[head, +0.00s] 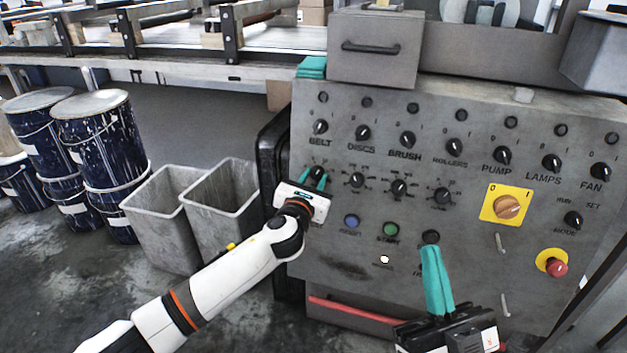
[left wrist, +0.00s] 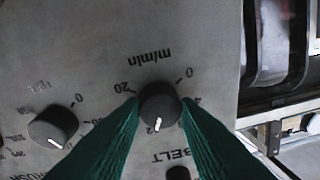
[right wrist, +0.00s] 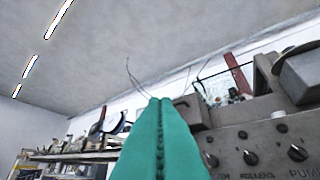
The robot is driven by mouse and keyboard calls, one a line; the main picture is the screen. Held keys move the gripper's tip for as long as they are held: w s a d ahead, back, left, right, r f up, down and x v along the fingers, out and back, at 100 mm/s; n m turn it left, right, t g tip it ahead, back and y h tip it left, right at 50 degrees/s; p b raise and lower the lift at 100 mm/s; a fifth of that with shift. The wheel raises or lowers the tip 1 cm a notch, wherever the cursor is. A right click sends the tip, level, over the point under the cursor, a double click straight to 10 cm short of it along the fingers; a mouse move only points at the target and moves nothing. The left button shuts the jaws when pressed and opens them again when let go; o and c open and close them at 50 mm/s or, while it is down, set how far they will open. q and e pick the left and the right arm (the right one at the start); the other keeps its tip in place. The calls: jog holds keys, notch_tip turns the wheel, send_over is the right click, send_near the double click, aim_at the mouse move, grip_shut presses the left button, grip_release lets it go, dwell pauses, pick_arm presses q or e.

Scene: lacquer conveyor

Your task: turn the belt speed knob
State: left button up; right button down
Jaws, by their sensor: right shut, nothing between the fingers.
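The belt speed knob (head: 317,172) is a small black knob under the BELT switch (head: 320,128) on the grey control panel. In the left wrist view the knob (left wrist: 160,100) appears upside down, with "m/min" and a 0 to 20 scale around it. Its white pointer faces down in that picture, near a partly covered "2". My left gripper (head: 314,180) has its teal fingers on either side of the knob, and they seem to touch it. My right gripper (head: 431,248) is shut and empty, pointing up in front of the lower panel; its fingers fill the right wrist view (right wrist: 157,102).
Neighbouring dials such as the disc knob (head: 356,181) sit close to the right. A yellow-plated orange switch (head: 507,207) and a red stop button (head: 557,267) are further right. Grey bins (head: 165,215) and blue drums (head: 100,140) stand left of the panel.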

pick_arm(q)
jog(key=c, duration=0.4)
jog(key=shift+o, duration=0.2)
